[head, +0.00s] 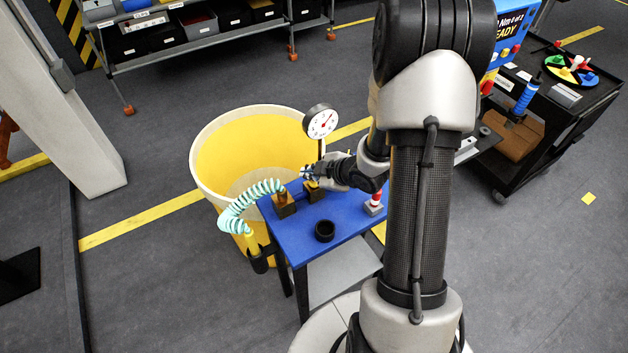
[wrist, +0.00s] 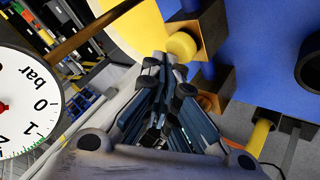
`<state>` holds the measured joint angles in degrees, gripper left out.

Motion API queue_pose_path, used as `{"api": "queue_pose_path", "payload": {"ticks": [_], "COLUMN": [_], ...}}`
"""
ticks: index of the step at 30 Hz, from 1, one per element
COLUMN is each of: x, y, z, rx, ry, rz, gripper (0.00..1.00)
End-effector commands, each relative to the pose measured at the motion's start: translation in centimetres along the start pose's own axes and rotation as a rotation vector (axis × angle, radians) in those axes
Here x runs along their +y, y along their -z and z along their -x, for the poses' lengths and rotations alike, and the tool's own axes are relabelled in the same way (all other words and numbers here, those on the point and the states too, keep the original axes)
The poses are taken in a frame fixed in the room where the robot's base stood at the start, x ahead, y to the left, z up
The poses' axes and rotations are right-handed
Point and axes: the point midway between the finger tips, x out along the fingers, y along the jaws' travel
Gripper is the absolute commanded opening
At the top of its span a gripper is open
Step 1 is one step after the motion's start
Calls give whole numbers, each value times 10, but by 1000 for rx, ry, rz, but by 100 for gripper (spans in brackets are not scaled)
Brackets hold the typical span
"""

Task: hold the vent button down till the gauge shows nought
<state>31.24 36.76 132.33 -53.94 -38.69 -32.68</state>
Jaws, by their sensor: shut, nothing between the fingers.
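The vent button is a round yellow cap (wrist: 181,46) on a brass block in the wrist view. In the head view it is mostly hidden by my gripper (head: 307,172), above its block (head: 313,195). My gripper (wrist: 163,62) is shut and empty, its fingertips close beside the button; I cannot tell whether they touch it. The pressure gauge (head: 321,123) stands on a post behind, white-faced with a red needle, too small to read. In the wrist view the gauge dial (wrist: 26,105) is cut off; 0, 1 and "bar" show, but where the needle points is out of frame.
The blue tabletop (head: 290,236) carries a black ring cup (head: 325,231), a red-and-white piece (head: 374,203) and another brass block (head: 284,204). A coiled pale hose (head: 240,205) hangs at its left. A large yellow bin (head: 213,138) stands behind; a black cart (head: 577,112) is at right.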

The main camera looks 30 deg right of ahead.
Motion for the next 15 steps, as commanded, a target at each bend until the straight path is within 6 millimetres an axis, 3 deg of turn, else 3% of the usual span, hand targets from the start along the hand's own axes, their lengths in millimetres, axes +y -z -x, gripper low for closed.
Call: {"api": "queue_pose_path", "payload": {"ticks": [15], "x": [-2], "y": [-2], "z": [-3], "rx": [0], "ry": [0], "rz": [0], "gripper": [0]}}
